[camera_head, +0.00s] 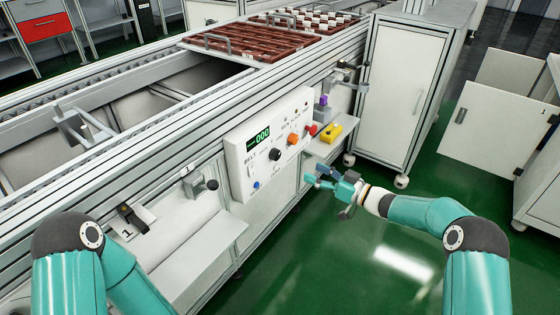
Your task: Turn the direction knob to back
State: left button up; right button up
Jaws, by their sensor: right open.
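A white control panel (268,142) is mounted on the side of the conveyor. It carries a black knob (275,154), an orange knob (293,139), a red button (311,130), a blue button (256,185) and a green display reading 000. The small labels are too blurred to tell which knob sets direction. My right gripper (314,181) is open and empty, to the right of and below the panel, apart from it, with its fingers toward the panel. My left arm shows at the lower left, but its gripper is out of view.
Red-brown trays (245,41) lie on the conveyor. A white cabinet (404,82) stands behind. The green floor around my right gripper is clear.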

aim_at(279, 156)
jog(key=b+x, duration=0.2)
jog(key=x, duration=0.9)
jog(key=shift+a+f+b, duration=0.1)
jog(key=shift+b, duration=0.25)
jog(key=shift+w+a, duration=0.4)
jog(key=shift+a, duration=0.15)
jog(key=shift+c, duration=0.3)
jog(key=c, duration=1.1)
